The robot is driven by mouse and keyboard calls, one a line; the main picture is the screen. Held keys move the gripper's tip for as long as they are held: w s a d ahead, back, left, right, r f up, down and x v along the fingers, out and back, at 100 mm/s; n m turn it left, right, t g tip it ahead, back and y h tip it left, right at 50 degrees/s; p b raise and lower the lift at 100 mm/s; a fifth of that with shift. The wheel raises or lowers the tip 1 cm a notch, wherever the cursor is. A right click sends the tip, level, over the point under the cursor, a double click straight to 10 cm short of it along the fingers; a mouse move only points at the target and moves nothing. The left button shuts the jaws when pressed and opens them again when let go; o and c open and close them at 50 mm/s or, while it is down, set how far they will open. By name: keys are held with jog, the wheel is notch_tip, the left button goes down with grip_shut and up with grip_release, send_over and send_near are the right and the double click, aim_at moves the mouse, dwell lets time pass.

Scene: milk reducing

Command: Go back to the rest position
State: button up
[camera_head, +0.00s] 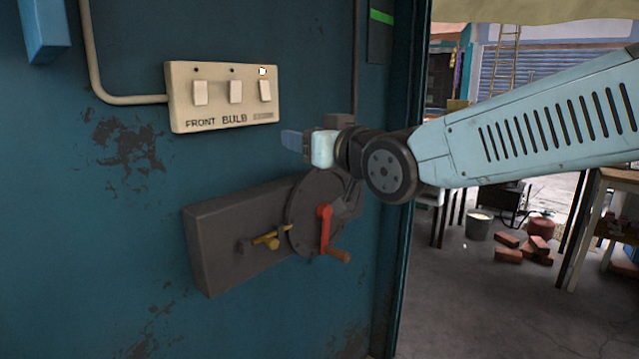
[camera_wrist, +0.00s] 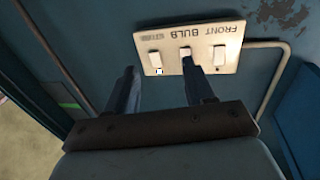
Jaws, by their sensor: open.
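My gripper (camera_head: 290,140) is in front of the teal wall, just below and right of a cream switch panel. Its two dark fingers also show in the wrist view (camera_wrist: 158,72), spread apart with nothing between them. The switch panel (camera_head: 222,122) has three rocker switches and the words "FRONT BULB". It also shows upside down in the wrist view (camera_wrist: 202,60), beyond the fingertips. One fingertip overlaps the lower edge of the middle switch in that view; I cannot tell whether it touches.
Below my gripper, a grey box (camera_head: 225,240) with a round plate, a red crank (camera_head: 325,228) and a yellow handle (camera_head: 266,240) juts from the wall. A conduit (camera_head: 95,60) runs to the panel. Right of the wall are bricks (camera_head: 525,248), a bucket (camera_head: 478,225) and tables.

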jog(key=s+d+f+m+g+h, duration=0.15)
jog(key=d+f+h, duration=0.25)
jog(key=d, duration=0.5)
jog(key=d+f+m+g+h, duration=0.1)
jog(key=d+f+m+h, duration=0.3)
jog(key=d, duration=0.4)
jog(key=s+d+f+m+g+h, duration=0.2)
jog(key=s+d+f+g, duration=0.4)
jog(key=s+d, duration=0.4)
jog(key=shift+s+d+f+h, duration=0.35)
jog(key=shift+s+f+h, duration=0.35)
jog(key=shift+s+f, duration=0.25)
jog(key=shift+r, duration=0.1)
